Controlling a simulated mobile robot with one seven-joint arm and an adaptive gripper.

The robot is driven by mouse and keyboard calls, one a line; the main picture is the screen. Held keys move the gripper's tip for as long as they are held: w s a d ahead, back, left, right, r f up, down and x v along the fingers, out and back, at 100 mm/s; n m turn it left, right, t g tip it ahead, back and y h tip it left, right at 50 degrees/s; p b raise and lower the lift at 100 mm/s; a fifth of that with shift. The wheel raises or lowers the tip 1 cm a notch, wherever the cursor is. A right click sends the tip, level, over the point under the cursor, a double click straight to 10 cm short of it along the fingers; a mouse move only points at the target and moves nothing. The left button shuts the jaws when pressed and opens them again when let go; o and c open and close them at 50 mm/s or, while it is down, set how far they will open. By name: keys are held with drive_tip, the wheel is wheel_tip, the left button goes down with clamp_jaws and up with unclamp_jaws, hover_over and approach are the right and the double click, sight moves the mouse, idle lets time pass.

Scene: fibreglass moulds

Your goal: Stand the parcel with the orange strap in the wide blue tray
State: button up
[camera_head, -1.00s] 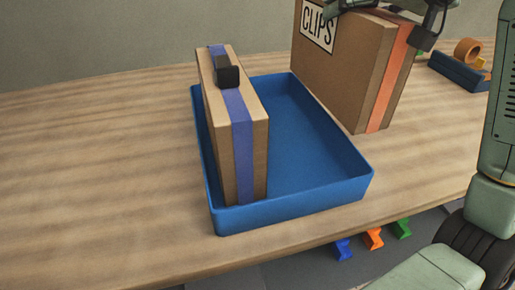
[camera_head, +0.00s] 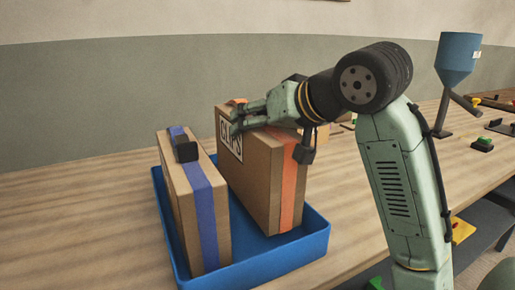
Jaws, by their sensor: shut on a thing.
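The parcel with the orange strap (camera_head: 262,188) is a brown box with a CLIPS label. It is upright, and its lower part is within the outline of the wide blue tray (camera_head: 316,234), right of the other parcel. I cannot tell if its base touches the tray floor. My gripper (camera_head: 243,114) is shut on the top of this parcel; the exact grip is partly hidden by the fingers.
A brown parcel with a purple strap (camera_head: 194,205) and a black block on top (camera_head: 186,151) stands in the tray's left side. A narrow gap separates the parcels. A blue hopper (camera_head: 458,58) stands at the right. Wooden table (camera_head: 70,215) is clear at left.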

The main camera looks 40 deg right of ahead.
sight(288, 134)
drive_tip(key=shift+f, duration=1.8)
drive_tip(key=shift+f, duration=0.2)
drive_tip(key=o, duration=2)
drive_tip(key=shift+c, duration=0.2)
drive_tip(key=v, duration=1.2)
drive_tip(key=shift+w+r+b, duration=0.1)
drive_tip(key=shift+b, duration=0.2)
